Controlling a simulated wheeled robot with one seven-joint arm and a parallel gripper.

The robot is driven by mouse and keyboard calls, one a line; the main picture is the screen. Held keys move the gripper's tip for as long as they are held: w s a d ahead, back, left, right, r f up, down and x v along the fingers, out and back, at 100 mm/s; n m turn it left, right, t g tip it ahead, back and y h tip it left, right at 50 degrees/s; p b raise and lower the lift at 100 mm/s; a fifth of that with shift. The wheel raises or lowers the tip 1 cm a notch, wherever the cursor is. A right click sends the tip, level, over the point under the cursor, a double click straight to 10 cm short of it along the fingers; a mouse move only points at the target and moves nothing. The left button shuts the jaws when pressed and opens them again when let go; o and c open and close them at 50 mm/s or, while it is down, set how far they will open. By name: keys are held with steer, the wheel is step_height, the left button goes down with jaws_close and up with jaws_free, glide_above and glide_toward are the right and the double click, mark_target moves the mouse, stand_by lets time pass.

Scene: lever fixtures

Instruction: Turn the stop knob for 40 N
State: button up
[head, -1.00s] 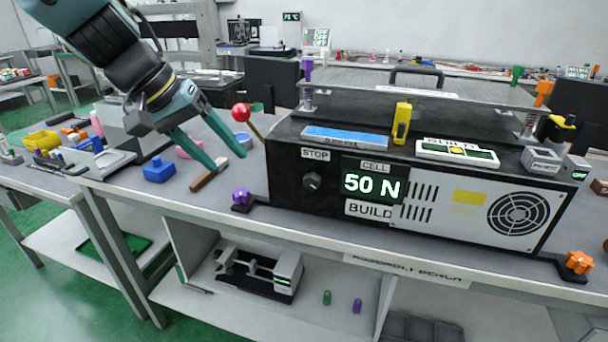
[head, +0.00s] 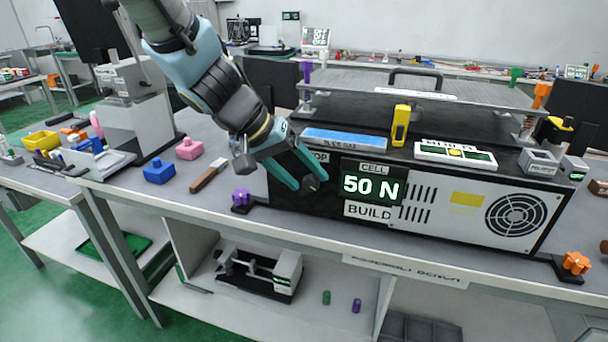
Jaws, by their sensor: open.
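The stop knob (head: 312,182) is a small dark knob on the left of the black front panel of the machine (head: 335,212). The STOP label above it is partly hidden by my gripper, with only its last letters showing. The cell display (head: 371,185) to the right of the knob reads 50 N in green. My gripper (head: 306,184) is open, with its teal fingers pointing down and right at the knob. The fingertips appear on either side of the knob; I cannot tell whether they touch it.
A purple knob (head: 241,197) sits at the machine's left foot and an orange one (head: 576,263) at its right foot. A wooden-handled tool (head: 208,176), a blue block (head: 158,171) and a pink block (head: 189,149) lie on the bench to the left.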

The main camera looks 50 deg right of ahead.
steer(key=shift+d+f, duration=0.15)
steer(key=shift+f, duration=0.15)
steer(key=shift+c, duration=0.4)
jaws_close()
